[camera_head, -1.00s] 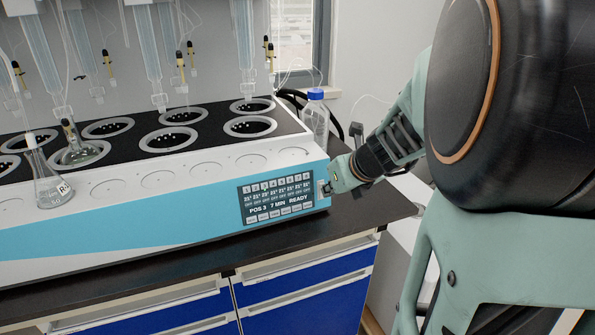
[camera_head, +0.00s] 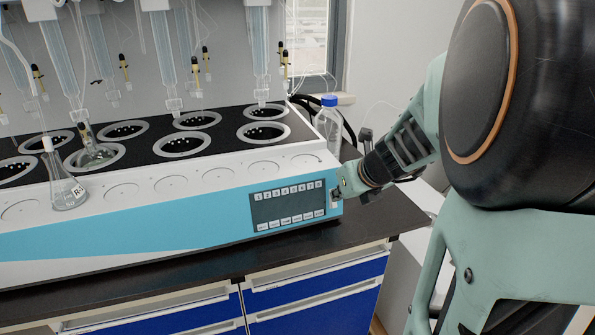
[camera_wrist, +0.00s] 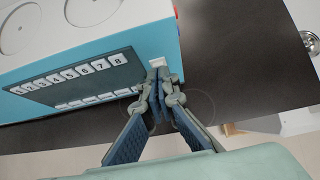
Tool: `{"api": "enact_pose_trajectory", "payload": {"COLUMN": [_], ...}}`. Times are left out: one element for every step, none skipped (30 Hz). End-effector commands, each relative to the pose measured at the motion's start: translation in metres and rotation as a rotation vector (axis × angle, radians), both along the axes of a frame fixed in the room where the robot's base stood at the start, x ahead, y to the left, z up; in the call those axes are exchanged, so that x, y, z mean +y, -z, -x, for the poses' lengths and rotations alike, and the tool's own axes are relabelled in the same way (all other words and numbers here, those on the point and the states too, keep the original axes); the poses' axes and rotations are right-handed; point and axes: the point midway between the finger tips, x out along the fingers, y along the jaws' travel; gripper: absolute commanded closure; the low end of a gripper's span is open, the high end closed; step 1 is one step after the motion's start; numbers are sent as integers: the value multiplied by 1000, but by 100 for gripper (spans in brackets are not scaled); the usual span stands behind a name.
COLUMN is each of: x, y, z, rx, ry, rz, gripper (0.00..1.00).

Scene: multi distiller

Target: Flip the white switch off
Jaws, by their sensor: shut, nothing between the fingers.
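The white switch (camera_wrist: 157,62) is on the right end of the blue front of the distiller (camera_head: 170,231), beside its control panel (camera_head: 288,206). In the head view the switch (camera_head: 335,197) is small and partly covered by my gripper (camera_head: 343,187). The panel's display is dark, with its numbered buttons above. My gripper (camera_wrist: 160,76) is shut and empty in the wrist view. Its fingertips are at the switch's lower edge and seem to touch it. The exact tilt of the switch is hard to tell.
A flask (camera_head: 66,186) stands on the distiller's front ledge at left. A blue-capped bottle (camera_head: 328,125) stands behind the distiller's right end. The dark counter (camera_head: 392,213) is clear in front and at right, above blue drawers (camera_head: 315,290).

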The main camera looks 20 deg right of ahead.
Motion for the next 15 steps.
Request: {"api": "enact_pose_trajectory", "payload": {"x": [0, 0, 0, 0, 0, 0, 0, 0, 0, 0, 0, 0, 0, 0, 0], "y": [0, -1, -2, -3, -4, -6, -7, -9, -11, -12, -13, -15, -16, -16, -17], "z": [0, 0, 0, 0, 0, 0, 0, 0, 0, 0, 0, 0, 0, 0, 0], "rx": [0, 0, 0, 0, 0, 0, 0, 0, 0, 1, 1, 1, 1, 1, 1], "ry": [0, 0, 0, 0, 0, 0, 0, 0, 0, 0, 0, 1, 1, 1, 1], "rz": [0, 0, 0, 0, 0, 0, 0, 0, 0, 0, 0, -1, -1, -1, -1], "gripper": [100, 100, 100, 100, 100, 100, 100, 100, 100, 100, 100, 100, 100, 100, 100]}}
